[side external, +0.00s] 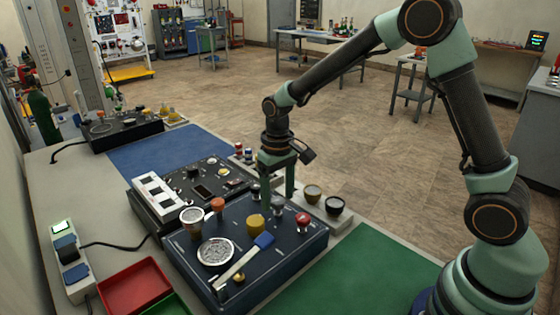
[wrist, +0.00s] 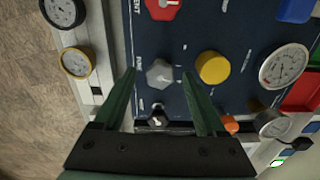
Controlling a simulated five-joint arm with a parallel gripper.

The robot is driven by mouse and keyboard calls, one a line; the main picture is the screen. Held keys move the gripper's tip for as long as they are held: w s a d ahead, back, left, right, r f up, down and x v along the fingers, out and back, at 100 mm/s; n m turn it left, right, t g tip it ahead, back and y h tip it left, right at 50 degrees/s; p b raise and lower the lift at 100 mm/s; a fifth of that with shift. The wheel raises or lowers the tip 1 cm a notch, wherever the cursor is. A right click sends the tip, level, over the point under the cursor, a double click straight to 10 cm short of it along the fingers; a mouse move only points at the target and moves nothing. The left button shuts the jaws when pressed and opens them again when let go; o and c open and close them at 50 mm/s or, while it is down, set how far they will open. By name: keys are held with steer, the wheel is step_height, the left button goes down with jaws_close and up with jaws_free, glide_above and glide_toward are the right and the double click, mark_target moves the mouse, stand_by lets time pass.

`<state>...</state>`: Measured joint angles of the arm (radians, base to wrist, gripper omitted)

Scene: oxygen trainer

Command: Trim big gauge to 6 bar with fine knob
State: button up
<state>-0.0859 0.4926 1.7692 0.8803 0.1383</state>
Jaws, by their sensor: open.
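The big gauge (side external: 215,252) has a white dial and stands at the front left of the blue panel (side external: 190,262); in the wrist view the big gauge (wrist: 284,66) is at the right. Its reading is too small to tell. A grey knob (wrist: 160,73) lies between my fingertips in the wrist view, with a yellow knob (wrist: 212,67) to its right. Labels are too blurred to tell which is the fine knob. My gripper (wrist: 159,73) is open, pointing down over the panel's far edge, apart from the grey knob in the wrist view.
A red knob (side external: 302,222) and a blue-handled lever (side external: 262,241) are also on the panel. Two round gauges (wrist: 75,62) lie beside the panel. A red tray (side external: 135,288) is at front left.

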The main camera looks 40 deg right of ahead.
mark_target(278, 201)
step_height(278, 201, up, 12)
stand_by(0.4)
steer(key=s+d+r+t, duration=0.2)
steer(key=s, duration=0.5)
steer(key=s+d+r+t, duration=0.1)
steer(key=s+t, duration=0.2)
steer(key=s, duration=0.4)
steer(key=shift+s+d+r+n+t, duration=0.2)
steer(key=shift+d+r+n+t, duration=0.1)
steer(key=shift+d+r, duration=0.1)
stand_by(2.0)
